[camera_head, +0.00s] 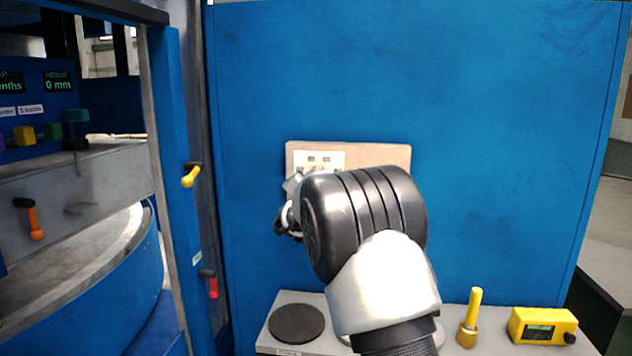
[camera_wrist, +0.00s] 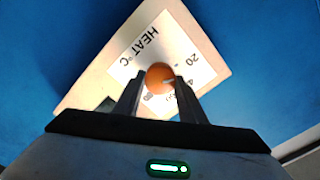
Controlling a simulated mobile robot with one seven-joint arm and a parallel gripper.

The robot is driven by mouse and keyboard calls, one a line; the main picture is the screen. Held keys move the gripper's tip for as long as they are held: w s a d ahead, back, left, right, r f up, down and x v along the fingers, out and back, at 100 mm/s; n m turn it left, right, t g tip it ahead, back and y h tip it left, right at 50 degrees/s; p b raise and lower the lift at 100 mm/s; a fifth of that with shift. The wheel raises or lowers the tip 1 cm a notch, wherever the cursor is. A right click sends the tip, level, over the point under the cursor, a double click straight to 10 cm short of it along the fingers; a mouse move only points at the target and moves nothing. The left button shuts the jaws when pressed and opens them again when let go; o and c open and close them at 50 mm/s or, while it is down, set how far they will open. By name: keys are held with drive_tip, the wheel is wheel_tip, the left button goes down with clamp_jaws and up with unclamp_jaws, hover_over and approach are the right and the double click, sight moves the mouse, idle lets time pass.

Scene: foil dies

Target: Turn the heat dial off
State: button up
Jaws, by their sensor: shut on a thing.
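The heat dial is an orange round knob (camera_wrist: 160,76) with a pale pointer mark, in the middle of the wrist view. It sits on a white plate (camera_wrist: 118,68) printed "HEAT °C", with the number 20 and other partly covered marks. My gripper (camera_wrist: 161,84) has its two dark fingers on either side of the knob, shut on it. In the head view the white dial plate (camera_head: 318,158) shows on a beige panel on the blue wall. My arm hides the knob and most of the gripper there.
A beige panel (camera_head: 385,152) is fixed to the blue wall (camera_head: 500,110). Below, a grey shelf holds a dark disc (camera_head: 296,323), a yellow-handled tool (camera_head: 471,315) and a yellow meter (camera_head: 541,325). At left stands a blue machine with an orange lever (camera_head: 35,224), a yellow lever (camera_head: 191,177) and a red lever (camera_head: 212,285).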

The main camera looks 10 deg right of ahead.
drive_tip(key=shift+n, duration=0.6)
drive_tip(key=o, duration=1.1)
drive_tip(key=b+v, duration=0.2)
drive_tip(key=v, duration=1.5)
drive_tip(key=shift+s+b, duration=0.2)
drive_tip(key=shift+b, duration=0.1)
